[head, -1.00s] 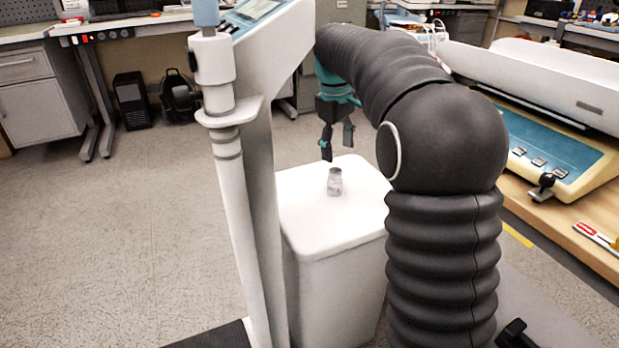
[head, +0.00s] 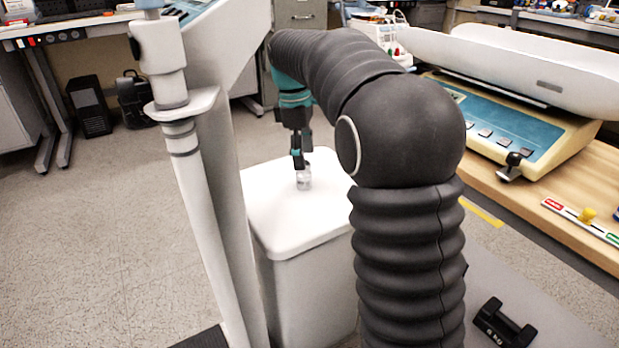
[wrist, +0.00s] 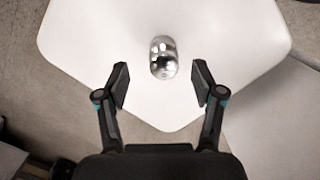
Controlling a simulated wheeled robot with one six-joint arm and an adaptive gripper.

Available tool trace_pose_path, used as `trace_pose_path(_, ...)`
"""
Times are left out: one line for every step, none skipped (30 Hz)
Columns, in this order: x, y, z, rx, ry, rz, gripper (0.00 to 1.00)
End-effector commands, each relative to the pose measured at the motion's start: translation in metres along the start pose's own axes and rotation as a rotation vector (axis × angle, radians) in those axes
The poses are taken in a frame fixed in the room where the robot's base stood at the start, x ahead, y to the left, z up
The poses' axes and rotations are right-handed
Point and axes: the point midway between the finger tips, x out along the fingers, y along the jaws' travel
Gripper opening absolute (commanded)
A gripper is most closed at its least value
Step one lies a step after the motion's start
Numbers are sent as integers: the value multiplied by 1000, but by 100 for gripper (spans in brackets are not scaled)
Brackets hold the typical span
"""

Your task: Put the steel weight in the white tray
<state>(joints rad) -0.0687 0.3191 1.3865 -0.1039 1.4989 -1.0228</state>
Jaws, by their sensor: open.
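The steel weight (head: 304,182) stands on the flat white top of a bin-like stand (head: 270,215) in the head view. In the wrist view the shiny weight (wrist: 163,57) lies just ahead of my fingertips, centred between their lines. My gripper (head: 299,160) is open and points down at the weight in the head view. In the wrist view my gripper (wrist: 160,80) has its two fingers spread wide, with nothing held. The long white tray (head: 520,70) sits on a blue and cream scale at the upper right of the head view and looks empty.
A pale pole stand (head: 190,170) rises just left of the white stand. The scale body (head: 495,135) rests on a wooden bench (head: 540,205) at the right. A small coloured slider strip (head: 583,220) lies near the bench edge. Open floor (head: 110,230) is at the left.

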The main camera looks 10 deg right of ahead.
Motion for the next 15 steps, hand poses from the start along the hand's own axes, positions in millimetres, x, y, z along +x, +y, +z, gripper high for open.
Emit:
trace_pose_path(4,0,0,1,0,-1,68)
trace_pose_path(6,0,1,1,-1,-1,68)
trace_pose_path(7,0,1,1,-1,-1,68)
trace_pose_path(8,0,1,1,0,-1,68)
trace_pose_path(10,0,0,1,0,-1,68)
trace_pose_path(13,0,0,2,0,-1,68)
trace_pose_path(17,0,-1,1,0,-1,68)
trace_pose_path(20,0,-1,1,-1,-1,68)
trace_pose_path(27,-1,-2,1,-1,-2,68)
trace_pose_path(31,-1,-3,1,-1,-2,68)
trace_pose_path(36,-1,-4,1,-1,-1,68)
trace_pose_path(41,-2,-4,1,-1,-2,68)
trace_pose_path(45,-2,-4,2,-1,-2,68)
trace_pose_path(48,-1,-4,2,-1,-1,68)
trace_pose_path(52,-1,-4,3,-1,-1,68)
